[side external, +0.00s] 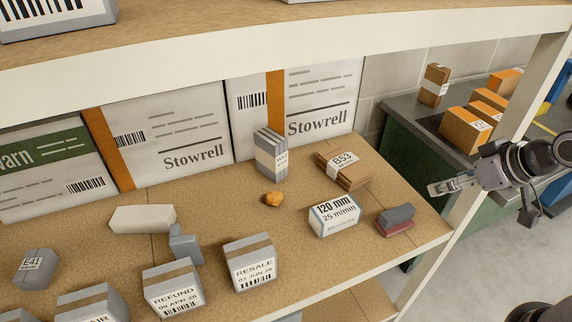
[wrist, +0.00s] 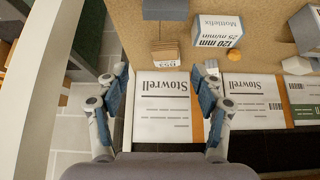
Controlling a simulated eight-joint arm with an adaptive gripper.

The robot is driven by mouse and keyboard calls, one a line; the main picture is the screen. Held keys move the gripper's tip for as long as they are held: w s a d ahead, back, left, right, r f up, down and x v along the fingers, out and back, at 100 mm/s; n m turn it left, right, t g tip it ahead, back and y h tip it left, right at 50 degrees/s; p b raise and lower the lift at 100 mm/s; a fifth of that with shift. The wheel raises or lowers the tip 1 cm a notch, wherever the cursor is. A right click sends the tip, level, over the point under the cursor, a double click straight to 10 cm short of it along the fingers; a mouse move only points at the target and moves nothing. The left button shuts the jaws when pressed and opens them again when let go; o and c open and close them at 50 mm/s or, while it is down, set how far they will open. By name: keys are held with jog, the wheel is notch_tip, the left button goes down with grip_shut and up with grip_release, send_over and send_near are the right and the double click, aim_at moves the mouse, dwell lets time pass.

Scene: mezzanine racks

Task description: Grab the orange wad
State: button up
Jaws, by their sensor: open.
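The orange wad (side external: 273,198) is a small crumpled lump on the brown shelf board (side external: 215,205), just in front of an upright grey-banded packet (side external: 270,152). In the wrist view the wad (wrist: 233,56) lies right of centre, beyond the right fingertip. My gripper (side external: 440,187) is at the right, out by the white rack post and well apart from the wad. Its two fingers are spread and nothing is between them in the wrist view (wrist: 161,85).
Near the wad are the brown B53 bundle (side external: 343,168), the 120 mm box (side external: 335,215), the RESALE box (side external: 249,262) and a grey-and-red block (side external: 395,220). Large Stowrell cartons (side external: 180,130) line the back. The rack post (side external: 480,170) and upper shelf (side external: 300,45) bound the space.

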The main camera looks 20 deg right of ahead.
jog(key=n+g+y, duration=0.2)
jog(key=n+y, duration=0.1)
jog(key=n, duration=1.3)
send_over(275, 195)
jog(key=s+d, duration=0.3)
jog(key=s, duration=0.3)
notch_tip(275, 195, down, 10)
jog(key=shift+w+x, duration=0.15)
jog(key=shift+x, duration=1.3)
jog(key=shift+w+x, duration=0.2)
jog(key=shift+x, duration=1.25)
jog(key=shift+w+a+r+x, duration=0.1)
jog(key=shift+x, duration=0.7)
jog(key=shift+w+a+r+x, duration=0.1)
jog(key=shift+w+x, duration=0.05)
jog(key=shift+x, duration=0.65)
jog(key=shift+w+r+x, duration=0.1)
jog(key=shift+x, duration=0.7)
jog(key=c, duration=1.1)
